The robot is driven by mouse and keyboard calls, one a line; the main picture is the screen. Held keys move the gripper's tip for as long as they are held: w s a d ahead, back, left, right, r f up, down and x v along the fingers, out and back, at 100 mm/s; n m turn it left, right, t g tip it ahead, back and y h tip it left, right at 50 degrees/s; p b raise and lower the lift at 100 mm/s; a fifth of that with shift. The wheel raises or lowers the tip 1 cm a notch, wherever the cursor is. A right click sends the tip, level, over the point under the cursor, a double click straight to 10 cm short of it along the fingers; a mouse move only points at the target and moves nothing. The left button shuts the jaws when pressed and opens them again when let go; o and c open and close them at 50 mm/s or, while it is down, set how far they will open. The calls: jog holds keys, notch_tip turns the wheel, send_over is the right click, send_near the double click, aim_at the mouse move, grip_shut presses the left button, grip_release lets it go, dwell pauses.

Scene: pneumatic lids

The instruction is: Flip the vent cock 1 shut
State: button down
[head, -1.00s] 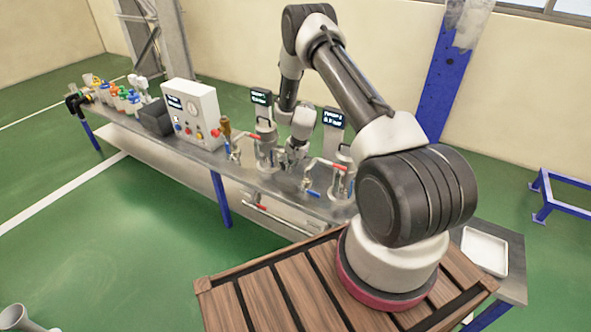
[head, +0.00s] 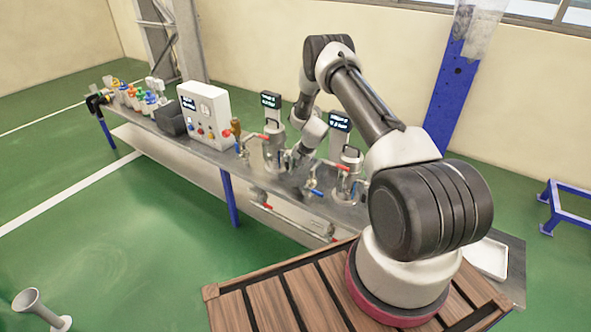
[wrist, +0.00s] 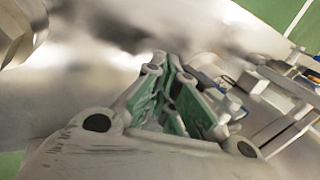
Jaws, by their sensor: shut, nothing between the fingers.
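Two steel vessels stand on the bench, the left one (head: 274,152) and the right one (head: 347,178), each with a small display behind it. A red lever (head: 258,138) shows left of the left vessel and another red lever (head: 331,163) left of the right one. A blue lever (head: 315,191) sits low between the vessels. I cannot tell which handle is vent cock 1. My gripper (head: 291,161) is small in the head view, low beside the left vessel's right side. In the wrist view my gripper (wrist: 163,65) is shut and empty; the surroundings there are blurred.
A white control box (head: 204,113) and a dark bin (head: 170,120) stand left on the bench, with several coloured bottles (head: 133,98) beyond. A brass-coloured part (head: 236,128) is near the left vessel. Red-handled pipework (head: 290,221) runs below the bench front.

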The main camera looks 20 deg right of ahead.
dwell(0.3)
jog(key=v, duration=1.2)
jog(key=shift+a, duration=0.1)
